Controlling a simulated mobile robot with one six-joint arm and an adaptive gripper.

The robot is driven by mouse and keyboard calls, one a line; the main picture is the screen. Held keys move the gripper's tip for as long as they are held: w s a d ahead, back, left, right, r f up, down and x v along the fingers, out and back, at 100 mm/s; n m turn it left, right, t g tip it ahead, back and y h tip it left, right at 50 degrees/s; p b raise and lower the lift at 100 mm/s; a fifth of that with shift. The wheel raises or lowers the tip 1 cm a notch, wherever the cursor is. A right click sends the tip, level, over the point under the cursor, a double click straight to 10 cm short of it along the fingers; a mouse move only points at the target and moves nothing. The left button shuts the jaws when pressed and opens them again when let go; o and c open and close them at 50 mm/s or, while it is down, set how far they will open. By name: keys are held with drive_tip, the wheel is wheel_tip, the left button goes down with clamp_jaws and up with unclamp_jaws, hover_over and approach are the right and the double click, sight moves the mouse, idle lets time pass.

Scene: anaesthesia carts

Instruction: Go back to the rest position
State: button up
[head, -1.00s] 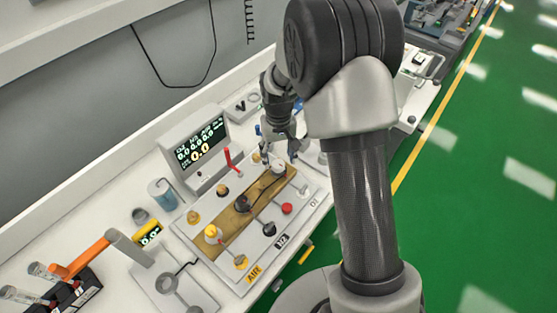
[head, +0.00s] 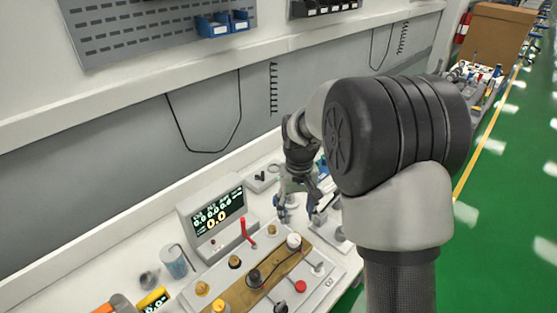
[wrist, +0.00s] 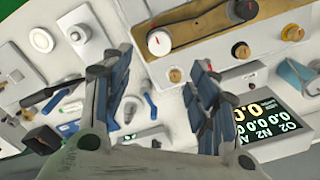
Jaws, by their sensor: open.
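My gripper (head: 299,216) is open and empty, raised above the far right end of the gas panel in the head view. In the wrist view, my gripper (wrist: 160,72) shows its two blue-padded fingers spread apart with nothing between them. The panel's white knob (head: 294,241) stands just below and near the fingers; it also shows in the wrist view (wrist: 159,42). The brown strip (head: 240,293) of the panel carries several knobs and a dark hose. My arm covers part of the bench on the right.
The monitor (head: 217,218) reading 0.0 stands behind the panel, with a red lever (head: 244,230) beside it. A blue-grey cup (head: 174,262) stands to the left. Small tools (wrist: 55,100) lie on the white bench. Green floor (head: 505,215) is open at the right.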

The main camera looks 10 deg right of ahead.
drive_tip(key=shift+r, duration=0.1)
drive_tip(key=s+r+t, duration=0.2)
drive_tip(key=s+r, duration=1)
drive_tip(key=r, duration=0.1)
drive_tip(key=s+r+t, duration=0.1)
drive_tip(key=s+t, duration=0.1)
drive_tip(key=s, duration=1.3)
drive_tip(key=shift+s+d+t+b, duration=0.15)
drive_tip(key=shift+s+t+b, duration=0.2)
drive_tip(key=shift+b, duration=0.1)
